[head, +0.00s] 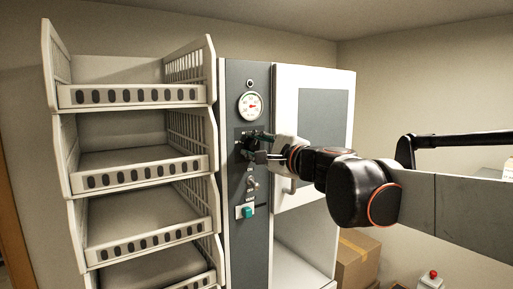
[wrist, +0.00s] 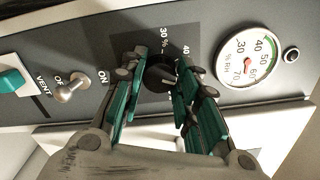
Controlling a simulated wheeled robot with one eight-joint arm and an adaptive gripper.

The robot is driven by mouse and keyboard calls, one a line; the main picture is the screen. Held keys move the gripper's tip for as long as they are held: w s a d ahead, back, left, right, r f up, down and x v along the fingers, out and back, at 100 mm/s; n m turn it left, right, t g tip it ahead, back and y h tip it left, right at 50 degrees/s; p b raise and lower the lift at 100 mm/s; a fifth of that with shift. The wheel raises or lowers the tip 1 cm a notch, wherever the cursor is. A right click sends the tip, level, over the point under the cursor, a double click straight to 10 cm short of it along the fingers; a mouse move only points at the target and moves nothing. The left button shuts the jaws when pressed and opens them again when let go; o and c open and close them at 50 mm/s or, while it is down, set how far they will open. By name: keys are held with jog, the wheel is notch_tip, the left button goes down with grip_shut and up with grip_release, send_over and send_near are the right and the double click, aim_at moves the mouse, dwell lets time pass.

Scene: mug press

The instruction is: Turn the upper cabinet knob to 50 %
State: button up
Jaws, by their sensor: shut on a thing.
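The upper cabinet knob (wrist: 160,74) is black and sits on a dark label with "30 %" and "40" printed beside it. My gripper (wrist: 157,88) has its teal-padded fingers on both sides of the knob, shut on it. In the head view my gripper (head: 257,147) reaches in from the right to the grey control panel (head: 236,260), just below the round gauge, and mostly hides the knob. The gauge (head: 250,106) has a white face, and it also shows in the wrist view (wrist: 236,72), marked "% RH". The knob's exact setting is hard to read.
White rack baskets (head: 130,95) stand close on the left. A white cabinet door with a handle (head: 288,186) is on the right.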

jog(key=o, duration=1.1)
jog(key=v, duration=1.2)
jog(key=shift+f, duration=0.1)
